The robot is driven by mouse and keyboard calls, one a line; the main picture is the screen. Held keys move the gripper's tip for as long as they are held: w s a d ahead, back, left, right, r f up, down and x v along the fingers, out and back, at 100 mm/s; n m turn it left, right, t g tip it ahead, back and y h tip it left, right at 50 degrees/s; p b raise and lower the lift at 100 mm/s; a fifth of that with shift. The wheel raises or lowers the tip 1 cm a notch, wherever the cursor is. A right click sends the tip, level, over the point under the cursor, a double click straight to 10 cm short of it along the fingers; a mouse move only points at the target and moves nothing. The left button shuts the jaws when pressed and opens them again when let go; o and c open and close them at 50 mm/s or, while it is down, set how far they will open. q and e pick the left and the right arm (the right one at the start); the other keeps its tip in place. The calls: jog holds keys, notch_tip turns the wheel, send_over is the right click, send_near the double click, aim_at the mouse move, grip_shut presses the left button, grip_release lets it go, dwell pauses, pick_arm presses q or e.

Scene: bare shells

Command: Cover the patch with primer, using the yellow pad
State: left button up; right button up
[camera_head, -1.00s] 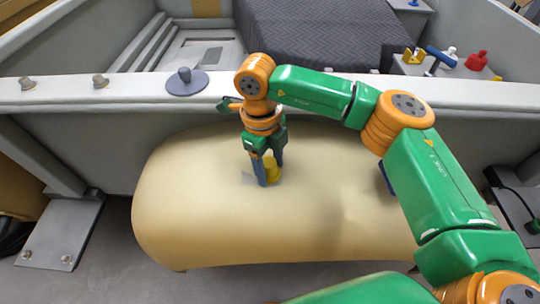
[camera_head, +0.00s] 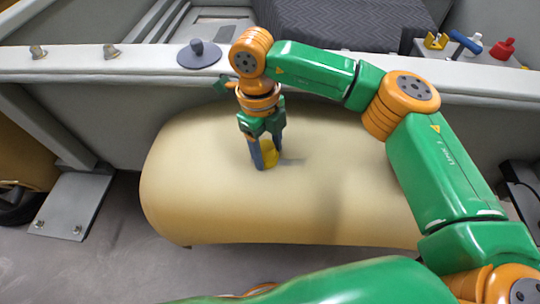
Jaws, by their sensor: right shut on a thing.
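The cream, rounded panel (camera_head: 210,205) lies across the middle of the view. My right gripper (camera_head: 265,163) reaches down to its upper middle, shut on the yellow pad (camera_head: 271,154). The pad is at the panel's surface, partly hidden by the fingers; I cannot tell whether it presses on it. A small grey patch (camera_head: 292,161) shows on the panel just right of the pad. The rest of the patch may be hidden behind the gripper and pad. How much primer is on it cannot be told. My left gripper is out of view.
A grey ledge (camera_head: 140,64) runs behind the panel, with a round grey knobbed disc (camera_head: 199,57) on it. A yellow item (camera_head: 435,41), a blue-handled tool (camera_head: 465,41) and a red item (camera_head: 503,48) sit at the back right. The panel's left part is clear.

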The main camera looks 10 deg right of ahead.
jog(key=shift+w+d, duration=0.25)
jog(key=shift+w, duration=0.25)
jog(key=w, duration=0.1)
jog(key=w+p, duration=0.1)
jog(key=w, duration=0.1)
jog(key=shift+w+d+r, duration=0.1)
jog(key=shift+d, duration=0.25)
jog(key=shift+w+d, duration=0.1)
jog(key=shift+w, duration=0.05)
notch_tip(320, 180, up, 6)
jog(key=p, duration=0.5)
